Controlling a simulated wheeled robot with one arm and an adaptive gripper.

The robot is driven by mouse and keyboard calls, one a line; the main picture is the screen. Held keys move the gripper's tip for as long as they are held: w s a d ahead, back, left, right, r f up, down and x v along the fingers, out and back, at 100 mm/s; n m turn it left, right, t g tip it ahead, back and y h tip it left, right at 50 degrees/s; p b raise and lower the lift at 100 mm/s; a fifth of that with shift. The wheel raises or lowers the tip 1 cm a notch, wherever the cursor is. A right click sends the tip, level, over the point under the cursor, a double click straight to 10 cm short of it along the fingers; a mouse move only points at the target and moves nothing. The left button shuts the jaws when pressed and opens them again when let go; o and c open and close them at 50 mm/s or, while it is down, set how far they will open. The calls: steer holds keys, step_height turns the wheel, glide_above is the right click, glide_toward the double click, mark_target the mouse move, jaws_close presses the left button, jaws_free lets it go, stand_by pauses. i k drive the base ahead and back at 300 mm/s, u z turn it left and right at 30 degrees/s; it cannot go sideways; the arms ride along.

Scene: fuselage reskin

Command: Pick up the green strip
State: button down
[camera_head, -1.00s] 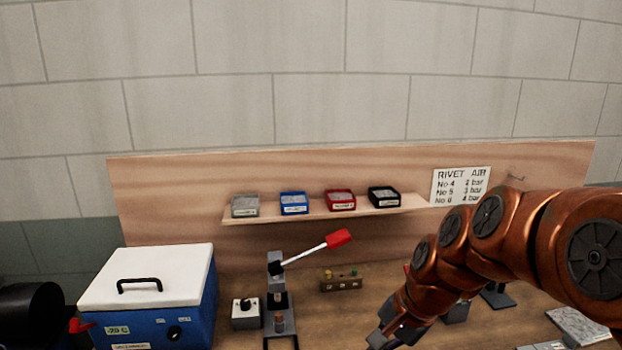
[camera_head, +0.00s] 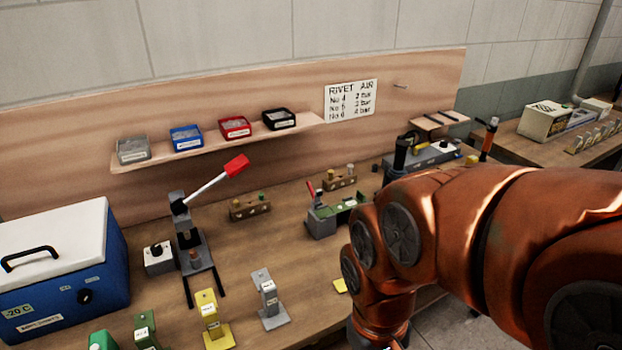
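No loose green strip can be made out for certain. A flat green piece (camera_head: 349,212) shows on a grey fixture with a red handle (camera_head: 319,222) on the bench, left of my arm; I cannot tell whether it is the strip. Green stands show at the lower left, one upright with a label (camera_head: 145,328) and one cut off by the bottom edge (camera_head: 102,341). My copper-coloured arm fills the right and bends down to the bottom edge. My gripper is not visible.
A blue cooler with a white lid (camera_head: 64,258) and a lever press with a red handle (camera_head: 189,240) stand at left. Yellow (camera_head: 211,318) and grey (camera_head: 268,297) stands are in front. A shelf (camera_head: 218,138) holds several small bins. Another bench (camera_head: 545,148) is at right.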

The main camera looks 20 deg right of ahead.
mark_target(360, 198)
steer(key=k, duration=1.3)
steer(key=u, duration=0.65)
steer(key=i, duration=1.3)
steer(key=z, duration=0.35)
